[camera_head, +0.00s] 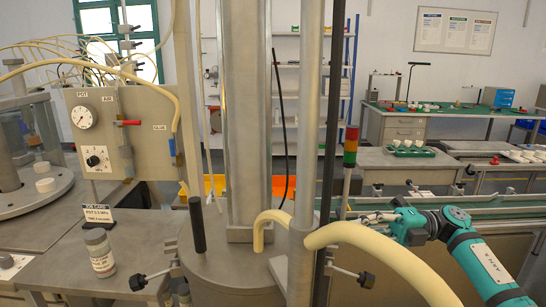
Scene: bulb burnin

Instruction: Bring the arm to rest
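My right arm is teal and black and comes in from the lower right. Its gripper (376,217) points left, above the conveyor edge and just right of the metal poles. The fingers are small and partly lost against the rail behind, so I cannot tell whether they are open or shut. No held object can be made out. My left arm and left gripper are not in view.
Vertical poles and a thick cream hose (370,237) stand close in front of the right arm. A gauge panel (121,133) and a labelled jar (99,252) are at left. A red-green signal light (350,147) rises left of the gripper. A green-topped workbench (440,110) stands behind.

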